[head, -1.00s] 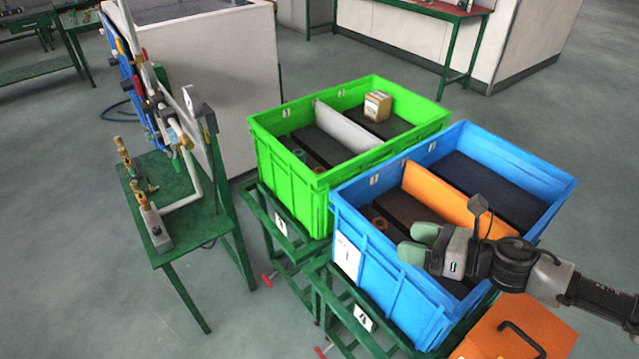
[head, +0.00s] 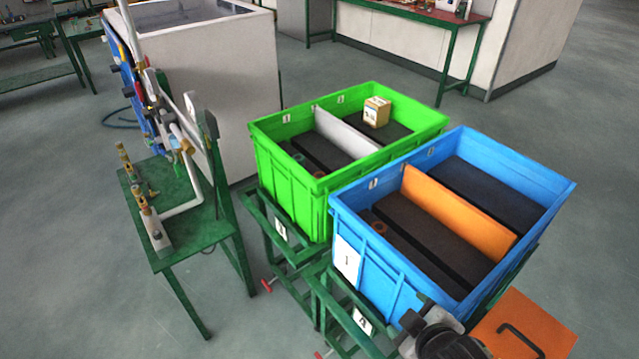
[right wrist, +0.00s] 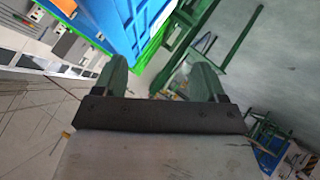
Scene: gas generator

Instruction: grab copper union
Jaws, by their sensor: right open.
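A small copper-coloured ring (head: 379,227), which looks like the copper union, lies in the left compartment of the blue crate (head: 400,290), near its left wall. It is too small to make out in detail. My right gripper is open and empty in the right wrist view (right wrist: 160,75), its two green fingers apart. In the head view only part of my right arm's end shows at the bottom edge, outside and in front of the blue crate, well away from the ring. My left gripper is not in view.
A green crate (head: 290,195) with a cardboard box (head: 376,112) stands behind the blue one. An orange divider (head: 460,210) splits the blue crate. An orange case (head: 525,325) is at the lower right. A green bench with pipe fittings (head: 180,209) stands left.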

